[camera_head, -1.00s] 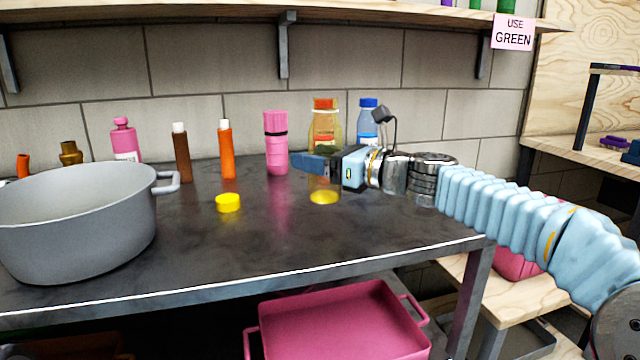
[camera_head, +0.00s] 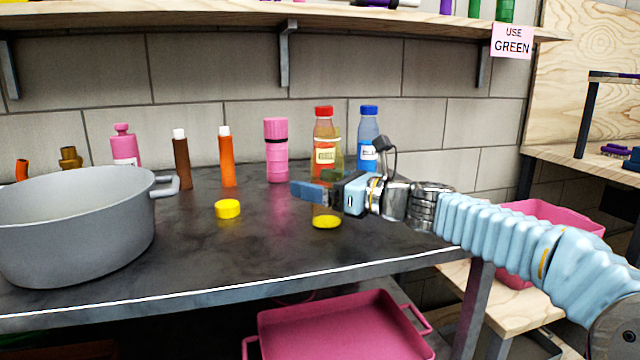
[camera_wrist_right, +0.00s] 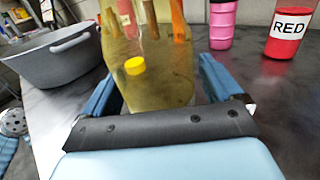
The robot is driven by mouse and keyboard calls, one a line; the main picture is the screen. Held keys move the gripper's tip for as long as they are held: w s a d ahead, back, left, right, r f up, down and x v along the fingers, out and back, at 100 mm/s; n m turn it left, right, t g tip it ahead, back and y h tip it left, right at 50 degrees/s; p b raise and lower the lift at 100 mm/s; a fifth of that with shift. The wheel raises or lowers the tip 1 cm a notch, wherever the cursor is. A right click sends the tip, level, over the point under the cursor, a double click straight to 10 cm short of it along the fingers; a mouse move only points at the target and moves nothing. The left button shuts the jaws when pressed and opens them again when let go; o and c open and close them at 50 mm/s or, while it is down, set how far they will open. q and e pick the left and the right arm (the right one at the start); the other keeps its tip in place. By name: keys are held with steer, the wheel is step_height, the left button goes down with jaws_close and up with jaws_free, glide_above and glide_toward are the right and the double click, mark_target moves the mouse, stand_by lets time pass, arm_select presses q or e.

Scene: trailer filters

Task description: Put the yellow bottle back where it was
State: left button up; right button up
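The yellow bottle is see-through; its yellow bottom (camera_head: 326,221) shows below my right gripper in the head view. My right gripper (camera_head: 312,192) is shut on it, above the dark table; the fingers hide its middle. I cannot tell whether its bottom touches the table. In the right wrist view the tinted bottle (camera_wrist_right: 150,85) fills the space between the two blue fingers (camera_wrist_right: 155,92), and things behind show through it. A loose yellow cap (camera_head: 227,208) lies on the table to the left.
A red bottle (camera_head: 323,128) and a blue bottle (camera_head: 368,135) stand behind my right gripper. A pink cup (camera_head: 276,150), an orange bottle (camera_head: 227,160) and a brown bottle (camera_head: 181,162) stand further left. A grey pot (camera_head: 75,230) fills the left. The table front is clear.

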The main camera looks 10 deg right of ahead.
steer(key=shift+r, duration=0.1)
steer(key=shift+s+d+r, duration=0.1)
steer(key=v, duration=1.1)
steer(key=shift+s+d, duration=0.25)
steer(key=shift+d, duration=0.05)
